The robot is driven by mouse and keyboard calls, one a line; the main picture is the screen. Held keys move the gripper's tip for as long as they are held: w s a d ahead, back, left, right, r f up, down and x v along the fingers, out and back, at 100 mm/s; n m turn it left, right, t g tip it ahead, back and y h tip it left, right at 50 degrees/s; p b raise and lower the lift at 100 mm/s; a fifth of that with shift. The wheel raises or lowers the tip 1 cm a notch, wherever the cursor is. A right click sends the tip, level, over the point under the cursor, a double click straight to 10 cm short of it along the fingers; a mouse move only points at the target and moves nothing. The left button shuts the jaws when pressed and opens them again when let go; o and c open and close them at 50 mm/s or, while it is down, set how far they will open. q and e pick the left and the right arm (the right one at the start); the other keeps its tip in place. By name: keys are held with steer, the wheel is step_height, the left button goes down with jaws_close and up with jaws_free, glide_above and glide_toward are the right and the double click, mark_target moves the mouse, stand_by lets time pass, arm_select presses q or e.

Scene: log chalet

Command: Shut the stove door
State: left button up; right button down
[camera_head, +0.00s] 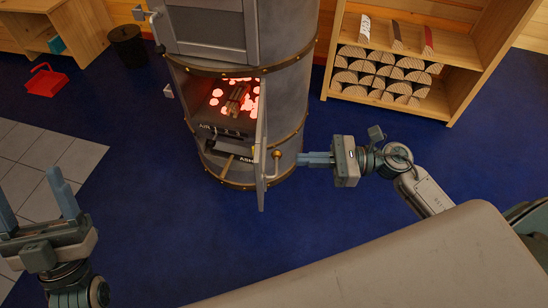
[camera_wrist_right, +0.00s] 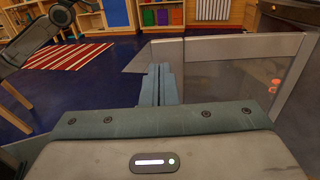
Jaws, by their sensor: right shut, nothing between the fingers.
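The grey round stove (camera_head: 290,95) stands at the upper middle of the head view, its fire opening showing glowing embers. My left gripper (camera_head: 28,182) is open and empty at the lower left.
A wooden shelf (camera_head: 458,49) with stacked split logs (camera_head: 385,75) stands at upper right. The blue floor (camera_head: 140,200) before the stove is clear. A striped rug (camera_wrist_right: 70,56) shows in the wrist view.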

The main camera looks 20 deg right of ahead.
steer(key=x, duration=0.7)
steer(key=shift+a, duration=0.3)
steer(key=shift+w, duration=0.15)
